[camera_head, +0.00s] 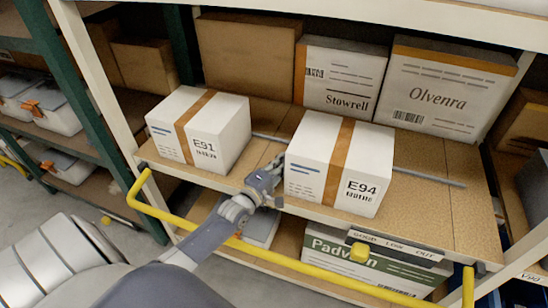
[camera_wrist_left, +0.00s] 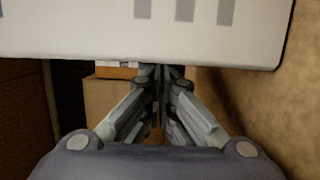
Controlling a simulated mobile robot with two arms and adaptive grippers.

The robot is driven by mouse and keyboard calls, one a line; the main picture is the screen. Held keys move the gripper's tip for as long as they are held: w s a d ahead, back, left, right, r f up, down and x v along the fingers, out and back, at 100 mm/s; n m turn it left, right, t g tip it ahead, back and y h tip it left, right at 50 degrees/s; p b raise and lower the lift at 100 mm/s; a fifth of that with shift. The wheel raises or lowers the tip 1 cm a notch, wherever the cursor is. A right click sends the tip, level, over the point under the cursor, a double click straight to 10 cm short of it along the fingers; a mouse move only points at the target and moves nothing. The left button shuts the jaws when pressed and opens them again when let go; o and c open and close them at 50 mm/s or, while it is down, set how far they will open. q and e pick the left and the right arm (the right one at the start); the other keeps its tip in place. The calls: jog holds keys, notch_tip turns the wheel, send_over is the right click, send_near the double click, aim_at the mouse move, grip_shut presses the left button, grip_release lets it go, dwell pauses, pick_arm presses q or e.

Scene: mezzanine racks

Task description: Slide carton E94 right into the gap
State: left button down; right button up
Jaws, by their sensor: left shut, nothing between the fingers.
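Carton E94 (camera_head: 336,166) is a white box with a tan tape strip, standing on the tan shelf (camera_head: 425,200) right of centre. Carton E91 (camera_head: 199,130), a similar white box, stands to its left with a space between them. My left gripper (camera_head: 275,168) is at the left side of carton E94, in that space, shut and empty. Whether it touches the carton is unclear. In the left wrist view the shut fingers (camera_wrist_left: 160,75) point forward, with a white carton face above them. My right gripper does not show.
Bare shelf lies right of carton E94. Behind stand the Stowrell carton (camera_head: 339,78), the Olvenra carton (camera_head: 446,92) and a brown box (camera_head: 247,55). A yellow rail (camera_head: 300,262) runs along the front. The Padwen carton (camera_head: 370,262) sits below.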

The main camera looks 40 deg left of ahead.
pick_arm(q)
jog(key=d, duration=0.3)
jog(key=w+d+p, duration=0.1)
jog(key=d, duration=0.2)
jog(key=w+d, duration=0.1)
jog(key=d, duration=0.1)
jog(key=shift+d, duration=0.4)
jog(key=d, duration=0.2)
jog(key=w+d, duration=0.1)
jog(key=d, duration=0.2)
jog(key=w+d, duration=0.1)
jog(key=d, duration=0.1)
jog(key=shift+d+f, duration=0.1)
jog(key=shift+d, duration=0.3)
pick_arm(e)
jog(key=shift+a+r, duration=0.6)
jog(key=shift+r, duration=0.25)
pick_arm(q)
jog(key=shift+s, duration=0.1)
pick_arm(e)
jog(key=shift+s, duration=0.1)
